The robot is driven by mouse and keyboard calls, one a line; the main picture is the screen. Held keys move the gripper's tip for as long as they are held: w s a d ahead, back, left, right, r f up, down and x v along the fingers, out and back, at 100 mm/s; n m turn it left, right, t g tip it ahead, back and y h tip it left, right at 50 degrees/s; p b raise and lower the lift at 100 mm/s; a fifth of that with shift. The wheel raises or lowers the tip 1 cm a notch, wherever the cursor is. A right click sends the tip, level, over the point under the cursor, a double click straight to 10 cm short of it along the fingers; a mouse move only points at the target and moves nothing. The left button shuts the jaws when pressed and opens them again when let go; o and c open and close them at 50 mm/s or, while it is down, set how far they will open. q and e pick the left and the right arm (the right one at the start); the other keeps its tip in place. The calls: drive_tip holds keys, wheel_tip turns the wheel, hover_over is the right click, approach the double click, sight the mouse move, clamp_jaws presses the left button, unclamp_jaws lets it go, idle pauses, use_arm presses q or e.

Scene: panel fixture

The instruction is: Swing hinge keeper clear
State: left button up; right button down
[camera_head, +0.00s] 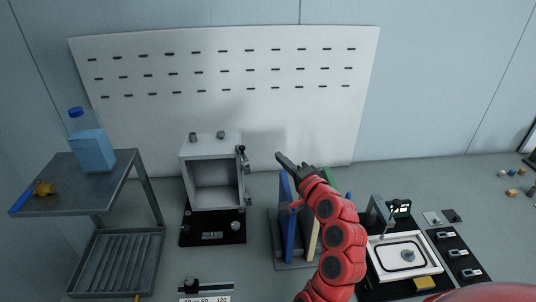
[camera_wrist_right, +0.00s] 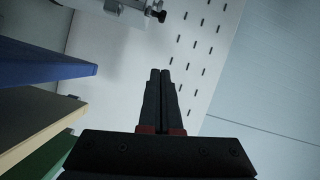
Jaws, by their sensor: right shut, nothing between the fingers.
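A grey open-front box (camera_head: 213,183) stands on a black base left of centre in the head view. A small dark fitting, which may be the hinge keeper (camera_head: 241,151), sits at its upper right edge. In the right wrist view a dark knob on a grey part (camera_wrist_right: 157,14) shows at the top, perhaps the same fitting. My right gripper (camera_head: 279,156) is shut and empty, to the right of the box and apart from it. Its fingers (camera_wrist_right: 160,72) lie together in the wrist view. My left gripper is not in view.
A rack with a blue panel (camera_head: 287,220) and other upright panels stands beneath my right arm. A white slotted board (camera_head: 230,80) stands behind. A metal stand (camera_head: 75,190) with a bottle (camera_head: 92,148) is at left; a white tray (camera_head: 380,268) is at right.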

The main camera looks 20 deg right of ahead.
sight(242, 151)
drive_tip(key=w+a+f+p, duration=0.1)
drive_tip(key=w+a+p, duration=0.4)
drive_tip(key=w, duration=0.4)
drive_tip(key=shift+w+f, duration=0.25)
drive_tip(key=shift+h+p, duration=0.4)
